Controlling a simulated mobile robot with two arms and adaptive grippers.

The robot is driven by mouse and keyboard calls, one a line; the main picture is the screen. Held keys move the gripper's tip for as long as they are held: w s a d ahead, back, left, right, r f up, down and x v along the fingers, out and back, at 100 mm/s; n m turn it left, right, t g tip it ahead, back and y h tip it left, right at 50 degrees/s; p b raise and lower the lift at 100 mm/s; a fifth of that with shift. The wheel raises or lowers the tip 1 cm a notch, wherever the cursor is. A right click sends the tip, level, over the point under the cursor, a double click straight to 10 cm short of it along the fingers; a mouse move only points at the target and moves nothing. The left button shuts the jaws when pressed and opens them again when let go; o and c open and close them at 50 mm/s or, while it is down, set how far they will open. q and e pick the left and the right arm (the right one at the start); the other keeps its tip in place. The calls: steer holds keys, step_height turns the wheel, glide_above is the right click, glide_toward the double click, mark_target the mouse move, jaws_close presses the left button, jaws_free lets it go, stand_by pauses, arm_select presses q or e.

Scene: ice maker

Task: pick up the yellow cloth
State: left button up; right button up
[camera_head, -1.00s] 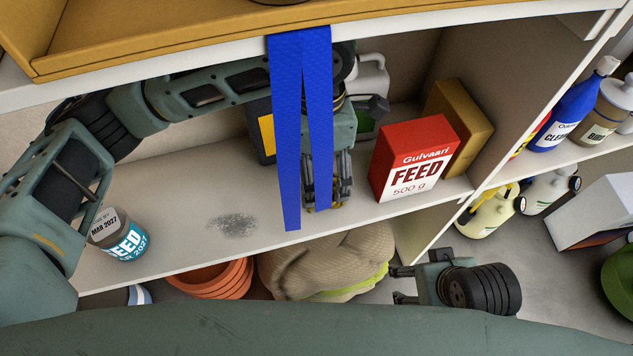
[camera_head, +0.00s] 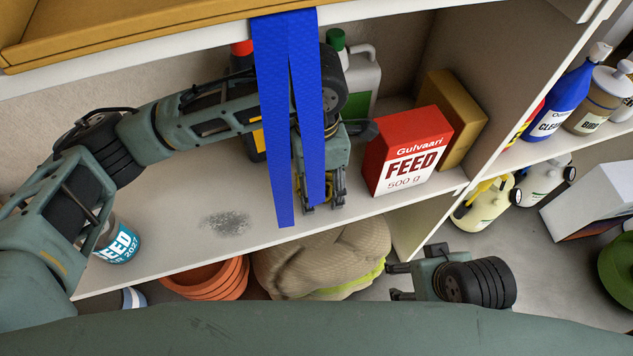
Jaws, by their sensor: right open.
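No yellow cloth shows clearly. A yellow-green edge (camera_head: 376,274) peeks out under a tan sack-like bundle (camera_head: 315,258) below the shelf; I cannot tell what it is. My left gripper (camera_head: 322,206) points down just above the front of the white shelf (camera_head: 170,220), left of the red feed box. A hanging blue strap (camera_head: 272,150) covers part of it, so its finger gap is hard to see. My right gripper (camera_head: 393,281) is open and empty, pointing left below the shelf, beside the bundle's right end.
The red feed box (camera_head: 408,150) and a tan box (camera_head: 458,120) stand right of my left gripper. A white jug (camera_head: 362,78) stands behind. A grey powdery patch (camera_head: 225,223) marks the shelf. Orange pots (camera_head: 215,280) sit below. A feed jar (camera_head: 122,245) stands at the left.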

arm_select(q)
steer(key=c, duration=0.4)
steer(key=shift+r, duration=0.1)
steer(key=shift+r, duration=0.2)
step_height(320, 180, up, 3)
steer(key=shift+r+p, duration=0.1)
steer(key=shift+p, duration=0.3)
steer(key=s+a, duration=0.2)
steer(key=a, duration=0.3)
steer(key=s+a, duration=0.2)
steer(key=a, duration=0.4)
steer(key=s+a, duration=0.2)
steer(key=a, duration=0.4)
steer(key=shift+s, duration=0.15)
steer(key=shift+o, duration=0.3)
